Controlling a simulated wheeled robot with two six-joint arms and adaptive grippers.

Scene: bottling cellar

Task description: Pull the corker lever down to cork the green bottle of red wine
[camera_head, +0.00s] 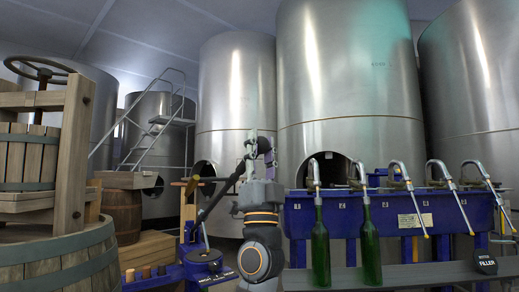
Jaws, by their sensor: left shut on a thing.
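My left gripper (251,148) is raised, fingers upward, and shut on the upper end of the lever. Its grey arm, with an orange ring, hides part of the area behind. Two green bottles stand upright at the filler: one bottle (320,246) under the first spout, another (370,246) under the second. I cannot make out a bottle in the corker. My right gripper is out of view.
The blue filler (410,215), with several metal spouts, fills the right side. A wooden press (72,155) and a large tub (60,265) crowd the left. Steel tanks (345,75) stand behind.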

